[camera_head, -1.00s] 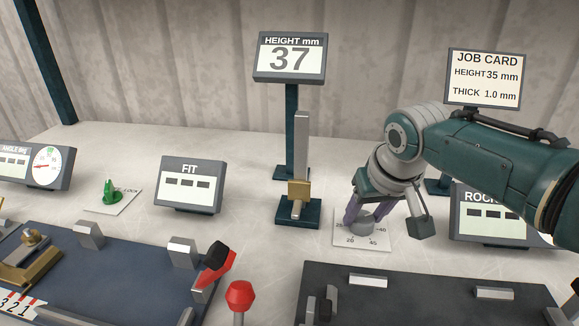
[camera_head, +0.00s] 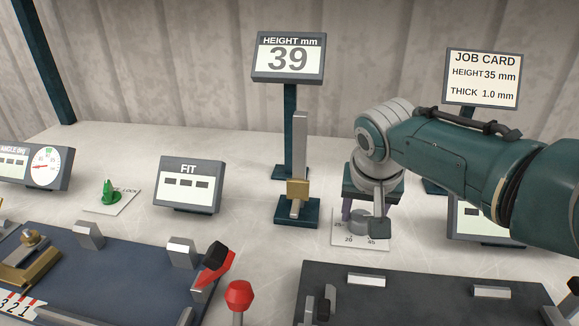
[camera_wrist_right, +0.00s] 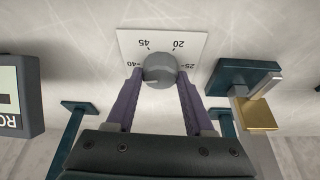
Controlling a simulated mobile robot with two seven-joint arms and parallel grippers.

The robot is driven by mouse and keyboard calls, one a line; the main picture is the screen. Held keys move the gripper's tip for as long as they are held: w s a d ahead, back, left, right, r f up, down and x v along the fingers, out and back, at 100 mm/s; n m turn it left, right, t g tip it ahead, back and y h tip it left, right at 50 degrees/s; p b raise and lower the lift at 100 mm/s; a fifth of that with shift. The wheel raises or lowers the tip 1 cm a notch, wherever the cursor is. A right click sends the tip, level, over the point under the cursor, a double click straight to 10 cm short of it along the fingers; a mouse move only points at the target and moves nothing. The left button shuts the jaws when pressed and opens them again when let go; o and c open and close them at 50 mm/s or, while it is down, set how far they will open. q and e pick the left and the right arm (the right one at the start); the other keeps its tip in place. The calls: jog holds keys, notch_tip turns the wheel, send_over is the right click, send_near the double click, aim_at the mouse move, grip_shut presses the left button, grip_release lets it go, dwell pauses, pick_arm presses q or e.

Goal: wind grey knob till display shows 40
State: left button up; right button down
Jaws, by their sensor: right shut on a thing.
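The grey knob (camera_wrist_right: 159,70) sits on a white dial plate (camera_wrist_right: 190,43) marked with numbers including 20, 25, 40 and 45. My right gripper (camera_wrist_right: 158,84) is shut on the knob, one purple finger on each side of it. In the head view the knob (camera_head: 360,221) is partly hidden by my right gripper (camera_head: 362,214). My left gripper is not in view.
A height post with a brass slider (camera_head: 298,189) stands left of the knob. The job card (camera_head: 483,78) reads height 35 mm, thick 1.0 mm. A red-topped lever (camera_head: 239,294) stands in front, and a dark block (camera_head: 430,295) lies before the dial plate.

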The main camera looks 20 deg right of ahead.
jog(key=shift+m+g+h+b, duration=0.3)
jog(key=shift+m+b, duration=0.05)
jog(key=shift+m, duration=0.75)
jog(key=shift+c, duration=1.4)
grip_release()
jog(key=shift+a+r+p, duration=0.1)
jog(key=shift+r+p, duration=0.2)
jog(key=p+v, duration=0.4)
jog(key=v, duration=0.5)
